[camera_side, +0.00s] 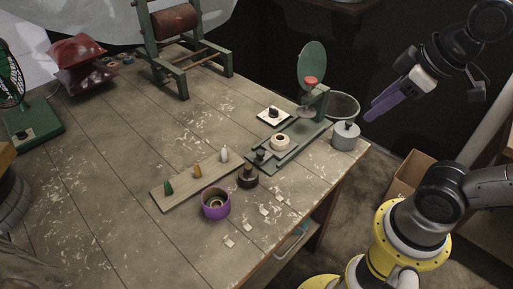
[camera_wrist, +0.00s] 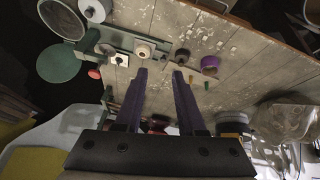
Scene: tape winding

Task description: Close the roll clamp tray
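The roll clamp tray (camera_side: 265,157) appears to be the low green piece on the green winding device (camera_side: 318,104) near the table's right edge. A white roll (camera_side: 280,142) sits on it, and how far the tray is out is hard to tell. In the wrist view the green device (camera_wrist: 118,38) and the white roll (camera_wrist: 143,50) lie beyond the fingertips. My gripper (camera_side: 374,112) has purple fingers and is raised to the right of the device, well apart from it. In the wrist view its fingers (camera_wrist: 159,75) are spread with nothing between them.
A green disc (camera_side: 312,62) stands upright over the device. A grey knobbed cylinder (camera_side: 345,138) and a white plate with a black knob (camera_side: 273,117) flank it. A board with small cones (camera_side: 197,172) and a purple bowl (camera_side: 216,204) lie left. The front left tabletop is clear.

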